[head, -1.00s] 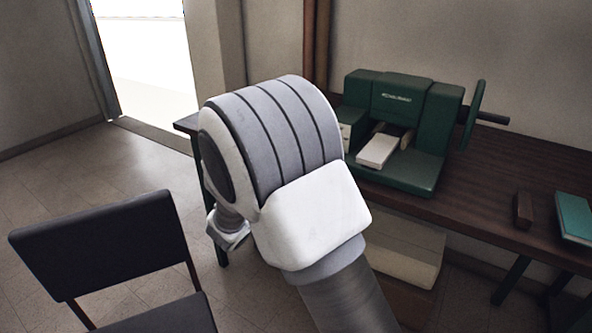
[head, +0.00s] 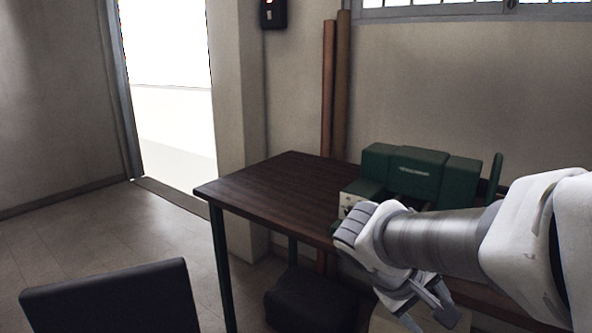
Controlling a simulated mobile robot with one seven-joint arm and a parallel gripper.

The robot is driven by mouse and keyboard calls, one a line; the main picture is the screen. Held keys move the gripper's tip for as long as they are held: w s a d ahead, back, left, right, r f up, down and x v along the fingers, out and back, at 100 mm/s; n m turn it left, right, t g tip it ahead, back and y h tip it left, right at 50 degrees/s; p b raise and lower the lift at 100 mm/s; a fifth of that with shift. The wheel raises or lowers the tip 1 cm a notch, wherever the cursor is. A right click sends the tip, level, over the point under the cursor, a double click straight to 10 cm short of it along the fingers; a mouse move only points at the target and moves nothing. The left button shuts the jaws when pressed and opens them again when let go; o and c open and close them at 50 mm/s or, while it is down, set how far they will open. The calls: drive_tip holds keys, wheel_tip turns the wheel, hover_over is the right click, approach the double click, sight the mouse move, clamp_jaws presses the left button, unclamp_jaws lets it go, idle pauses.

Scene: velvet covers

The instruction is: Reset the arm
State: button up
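My arm reaches in from the right edge of the head view. Its end, my gripper (head: 432,312), hangs low at the lower right, pointing down, in front of the table. Its fingers look spread apart, and I see nothing between them. My arm covers much of the green machine (head: 415,172) behind it, which stands on the dark wooden table (head: 272,190).
A dark chair (head: 110,300) stands at the lower left. A dark bag-like object (head: 310,299) lies under the table. Two brown rolls (head: 335,90) lean against the back wall. A bright doorway (head: 167,90) opens at the left. The table's left half is bare.

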drive_tip(key=s+a+r+m+t+y, duration=0.2)
drive_tip(key=s+a+m+t+y, duration=0.15)
drive_tip(key=s+a+y, duration=0.5)
wheel_tip(320, 180, up, 18)
drive_tip(key=s+d+h+p, duration=0.1)
drive_tip(key=p, duration=1.6)
drive_tip(key=shift+d+f+g, duration=0.25)
drive_tip(key=shift+d+g, duration=0.05)
drive_tip(key=shift+g, duration=0.05)
